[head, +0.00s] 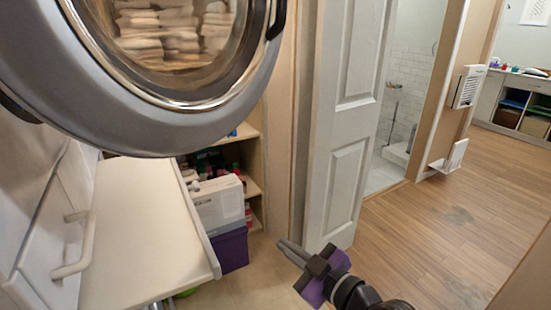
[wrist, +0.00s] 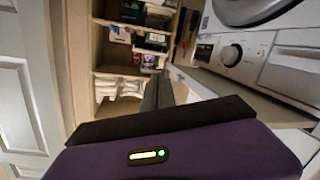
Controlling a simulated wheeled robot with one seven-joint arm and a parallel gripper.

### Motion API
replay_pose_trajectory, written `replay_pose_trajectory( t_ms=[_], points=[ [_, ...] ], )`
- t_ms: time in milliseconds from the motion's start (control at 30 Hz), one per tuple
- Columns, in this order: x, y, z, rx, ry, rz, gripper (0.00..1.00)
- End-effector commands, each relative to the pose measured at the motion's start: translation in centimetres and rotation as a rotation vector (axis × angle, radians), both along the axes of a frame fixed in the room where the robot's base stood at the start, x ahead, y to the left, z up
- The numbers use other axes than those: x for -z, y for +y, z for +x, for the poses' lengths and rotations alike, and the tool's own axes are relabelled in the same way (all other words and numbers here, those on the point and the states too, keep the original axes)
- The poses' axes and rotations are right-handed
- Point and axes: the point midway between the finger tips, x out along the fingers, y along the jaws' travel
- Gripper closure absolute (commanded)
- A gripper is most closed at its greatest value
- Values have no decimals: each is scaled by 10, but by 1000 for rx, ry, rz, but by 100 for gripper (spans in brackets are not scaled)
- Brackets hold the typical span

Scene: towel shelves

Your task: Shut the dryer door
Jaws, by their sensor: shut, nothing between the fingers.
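The round dryer door (head: 150,115) fills the upper left of the head view, with a wide grey rim and a glass centre. It appears swung open, standing out toward the camera; towels show in its glass. In the wrist view, a grey round rim (wrist: 250,12) shows at the upper right; I cannot tell if it is this same door. My gripper (head: 288,250) is below and to the right of the door, clear of it, with its fingers together and empty. In the wrist view its dark fingers (wrist: 158,92) point toward the shelves.
A white machine panel with a knob (wrist: 231,54) is at the right of the wrist view. A white pull-out surface with a handle (head: 150,225) lies below the door. Shelves with boxes (head: 218,205) stand behind. A white panelled door (head: 345,130) is close to my gripper; open floor lies right.

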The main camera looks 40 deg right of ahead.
Motion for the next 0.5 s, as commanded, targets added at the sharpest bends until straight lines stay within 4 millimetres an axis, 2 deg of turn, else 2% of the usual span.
replay_pose_trajectory(
  t_ms=[33,233,367,500],
  points=[
    [-28,-16,12,-16,-26,-52,100],
    [-119,-61,36,-126,-95,-310,100],
    [-183,-86,36,-202,-137,-520,100],
    [-246,-106,24,-284,-170,-767,100]
  ],
)
